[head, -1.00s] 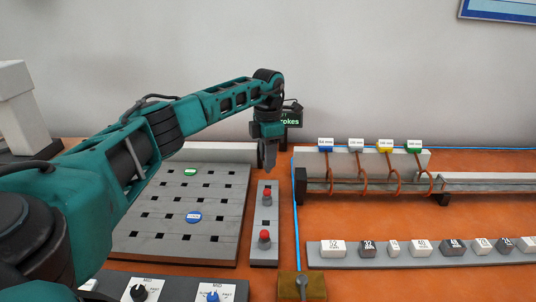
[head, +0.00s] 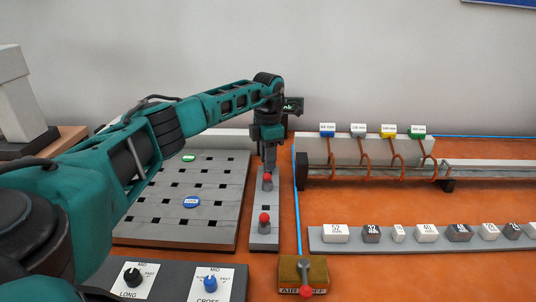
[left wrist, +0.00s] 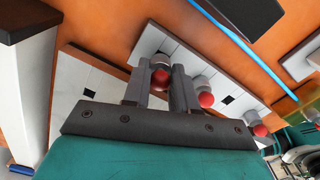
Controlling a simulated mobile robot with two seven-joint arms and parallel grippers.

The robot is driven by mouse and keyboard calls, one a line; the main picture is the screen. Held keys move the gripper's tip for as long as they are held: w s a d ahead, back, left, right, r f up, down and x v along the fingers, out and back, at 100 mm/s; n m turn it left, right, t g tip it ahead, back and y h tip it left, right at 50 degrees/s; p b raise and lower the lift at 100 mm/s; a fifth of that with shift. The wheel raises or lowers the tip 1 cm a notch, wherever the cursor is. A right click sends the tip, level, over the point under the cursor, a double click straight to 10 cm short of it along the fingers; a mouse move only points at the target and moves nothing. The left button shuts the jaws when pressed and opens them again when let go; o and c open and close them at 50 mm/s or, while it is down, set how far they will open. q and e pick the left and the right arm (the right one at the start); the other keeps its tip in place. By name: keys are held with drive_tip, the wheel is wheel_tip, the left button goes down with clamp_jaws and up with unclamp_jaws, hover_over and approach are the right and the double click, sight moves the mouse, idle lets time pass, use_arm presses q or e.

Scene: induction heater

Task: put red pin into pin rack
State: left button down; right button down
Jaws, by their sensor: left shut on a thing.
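My left gripper (head: 268,164) is over the far end of the narrow grey pin rack (head: 258,242). In the left wrist view its two fingers (left wrist: 160,92) are shut on a red-headed pin (left wrist: 160,78), whose grey lower part points at the rack. I cannot tell whether this pin is fully seated. The fingers hide it in the head view. Two more red pins stand upright in the rack, one (head: 267,180) just in front of the fingers and one (head: 264,219) nearer. My right gripper is not in view.
A slotted grey board (head: 160,230) lies left of the rack. A blue hose (head: 297,210) and a coil stand (head: 315,155) are to the right. A knob panel (head: 178,280) and a brass valve block (head: 290,272) are in front.

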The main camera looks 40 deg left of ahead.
use_arm(q)
drive_tip(key=shift+f, duration=0.5)
idle(0.5)
drive_tip(key=c, duration=0.8)
unclamp_jaws()
wheel_tip(320, 180, up, 13)
drive_tip(key=shift+f+p, duration=0.1)
drive_tip(key=shift+p, duration=0.65)
